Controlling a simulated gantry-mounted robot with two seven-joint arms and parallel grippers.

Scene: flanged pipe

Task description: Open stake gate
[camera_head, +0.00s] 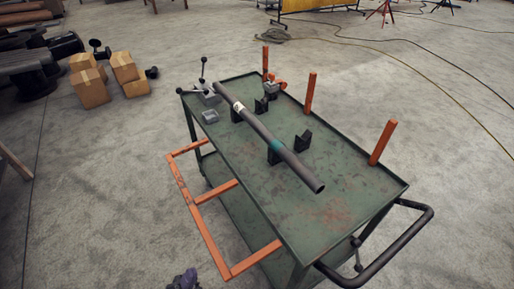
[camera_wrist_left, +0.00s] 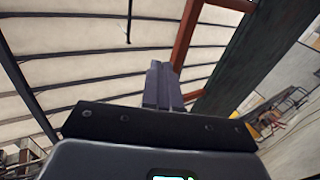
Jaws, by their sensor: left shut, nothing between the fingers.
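The orange stake gate (camera_head: 205,228) is on the near left side of the green cart (camera_head: 335,215). Its long bar lies out from the cart, below the top's level, with three crossbars running back toward the cart side. My left gripper (camera_head: 183,281) shows only as a dark tip at the bottom edge of the head view, apart from the gate and to its left. In the left wrist view the left fingers (camera_wrist_left: 163,85) are together and empty. An orange bar (camera_wrist_left: 194,38) of the gate shows beyond them, beside the dark green cart (camera_wrist_left: 232,65). My right gripper is not in view.
A grey pipe (camera_head: 265,133) rests on black supports on the cart top. Upright orange stakes (camera_head: 309,93) stand along the far side. A black handle (camera_head: 400,248) sticks out at lower right. Cardboard boxes (camera_head: 90,88) stand at upper left. The floor left of the gate is clear.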

